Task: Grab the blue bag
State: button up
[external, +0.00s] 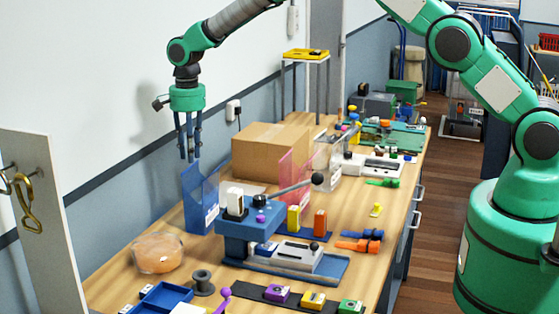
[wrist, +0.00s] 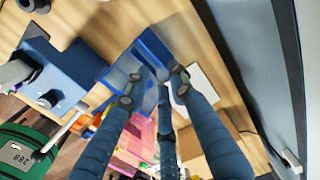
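The blue bag (external: 198,204) stands upright on the wooden table, close to the wall, with its open top facing up. My gripper (external: 190,157) points straight down right above the bag's top edge. In the wrist view the bag (wrist: 155,48) lies ahead of the fingertips, and its blue edge runs between them. The fingers of my gripper (wrist: 154,85) are spread apart there, with a gap on both sides of that edge. They look open and not pressed on the bag. Part of the bag is hidden behind the fingers in the wrist view.
A cardboard box (external: 268,150) stands behind the bag, with a pink clear bag (external: 296,178) beside it. A blue lever press (external: 250,228) is close on the right. The wall is close on the left.

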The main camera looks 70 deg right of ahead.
jog(key=shift+w+d+f, duration=0.1)
jog(key=shift+w+f, duration=0.15)
jog(key=shift+f, duration=0.4)
send_near(193, 203)
jog(key=shift+d+f, duration=0.1)
jog(key=shift+f, duration=2.55)
jog(key=shift+f, duration=0.1)
jog(key=shift+f+p, duration=0.35)
jog(key=shift+f, duration=2)
jog(key=shift+c, duration=0.5)
grip_shut()
